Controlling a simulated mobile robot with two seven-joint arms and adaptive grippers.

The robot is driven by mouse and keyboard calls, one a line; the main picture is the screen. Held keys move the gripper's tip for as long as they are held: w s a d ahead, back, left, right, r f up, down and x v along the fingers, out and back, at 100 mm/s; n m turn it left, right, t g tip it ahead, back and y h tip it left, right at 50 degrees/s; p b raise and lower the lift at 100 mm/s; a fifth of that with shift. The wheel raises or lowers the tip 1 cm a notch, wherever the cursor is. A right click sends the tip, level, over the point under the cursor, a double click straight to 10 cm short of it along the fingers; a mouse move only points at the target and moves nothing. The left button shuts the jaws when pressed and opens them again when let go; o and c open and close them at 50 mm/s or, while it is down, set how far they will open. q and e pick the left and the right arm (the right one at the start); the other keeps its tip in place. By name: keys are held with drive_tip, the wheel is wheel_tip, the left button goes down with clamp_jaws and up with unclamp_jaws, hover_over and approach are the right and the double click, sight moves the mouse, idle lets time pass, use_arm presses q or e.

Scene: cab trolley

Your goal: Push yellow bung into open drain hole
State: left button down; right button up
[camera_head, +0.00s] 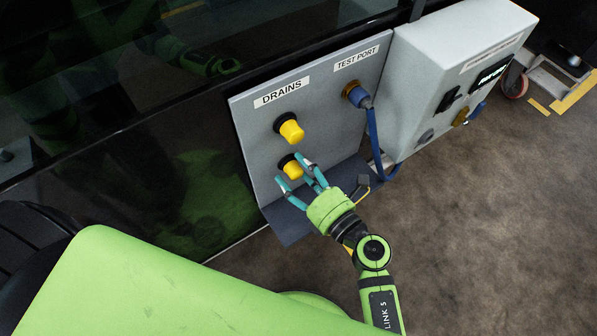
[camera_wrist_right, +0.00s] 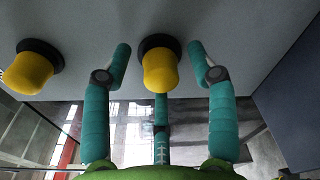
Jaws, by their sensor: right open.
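Two yellow bungs sit in dark round drain holes on the grey panel (camera_head: 322,112) under the "DRAINS" label. The upper bung (camera_head: 291,130) stands out from its hole; it appears at the left in the wrist view (camera_wrist_right: 30,72). The lower bung (camera_head: 293,170) is in its dark ring; it appears in the middle of the wrist view (camera_wrist_right: 160,72). No empty drain hole shows. My right gripper (camera_head: 299,171) is open around the lower bung, with fingers on both sides and one below; contact cannot be told. My left gripper is not in view.
A blue plug (camera_head: 361,98) with a blue hose sits in the test port, right of the bungs. A grey box (camera_head: 450,75) stands further right. A ledge (camera_head: 290,224) juts out at the panel's foot. Dark glass (camera_head: 130,110) lies to the left.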

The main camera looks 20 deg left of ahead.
drive_tip(key=v, duration=1.2)
drive_tip(key=o, duration=0.9)
drive_tip(key=shift+c, duration=0.2)
drive_tip(key=b+v, duration=0.3)
drive_tip(key=v, duration=0.6)
drive_tip(key=shift+s+f, duration=0.25)
